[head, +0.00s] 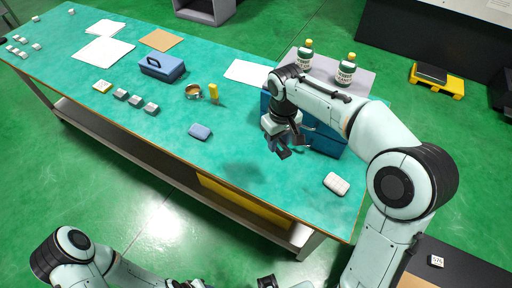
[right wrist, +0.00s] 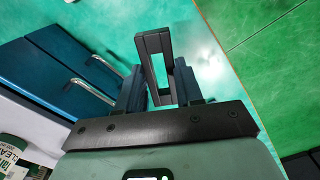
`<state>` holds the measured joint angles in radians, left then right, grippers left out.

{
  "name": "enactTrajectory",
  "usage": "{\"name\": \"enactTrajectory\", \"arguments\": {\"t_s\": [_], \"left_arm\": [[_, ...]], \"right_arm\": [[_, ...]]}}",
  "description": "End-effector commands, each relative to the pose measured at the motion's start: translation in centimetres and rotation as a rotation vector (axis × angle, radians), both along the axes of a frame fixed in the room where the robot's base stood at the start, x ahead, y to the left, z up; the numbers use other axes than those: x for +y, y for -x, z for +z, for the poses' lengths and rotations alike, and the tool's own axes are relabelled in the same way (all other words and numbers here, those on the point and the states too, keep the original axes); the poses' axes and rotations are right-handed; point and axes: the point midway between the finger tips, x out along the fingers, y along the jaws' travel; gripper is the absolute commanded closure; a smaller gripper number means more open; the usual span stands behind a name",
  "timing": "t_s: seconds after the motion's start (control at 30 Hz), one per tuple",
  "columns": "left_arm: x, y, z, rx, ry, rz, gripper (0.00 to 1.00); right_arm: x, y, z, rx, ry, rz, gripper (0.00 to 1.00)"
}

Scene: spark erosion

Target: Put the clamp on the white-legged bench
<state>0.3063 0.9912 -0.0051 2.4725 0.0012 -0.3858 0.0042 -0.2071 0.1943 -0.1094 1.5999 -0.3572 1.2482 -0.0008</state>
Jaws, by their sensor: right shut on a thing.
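My right gripper (head: 284,150) is above the teal-topped bench (head: 235,165), near its right end, in front of a blue tool chest (head: 328,142). In the right wrist view its fingers (right wrist: 173,92) are shut on a dark rectangular frame with an open slot, which I take to be the clamp (right wrist: 142,62). The clamp points away from the hand, over the teal top. In the head view it is small and hard to tell from the dark fingers. The bench's near leg (head: 311,244) looks pale. My left arm shows at the bottom left; its fingers are not visible.
A blue-grey pouch (head: 200,131) and a white block (head: 336,183) lie on the bench. Beyond are a blue case (head: 162,68), a tape roll (head: 193,91), a yellow item (head: 213,93) and two bottles (head: 346,70). Bare teal top lies left of and below my right gripper.

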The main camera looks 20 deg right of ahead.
Motion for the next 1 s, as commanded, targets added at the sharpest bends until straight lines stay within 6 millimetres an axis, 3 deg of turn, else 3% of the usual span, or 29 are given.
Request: {"name": "enactTrajectory", "arguments": {"t_s": [0.5, 1.0], "left_arm": [[0.0, 1.1, -1.8, 0.013, 0.000, 0.001, 0.57], [0.0, 1.3, -2.3, 0.016, 0.000, 0.001, 0.57]], "right_arm": [[0.0, 0.2, -12.9, 0.006, 0.002, -0.002, 1.00], [0.0, 0.1, -19.0, 0.003, 0.002, -0.002, 1.00]]}}
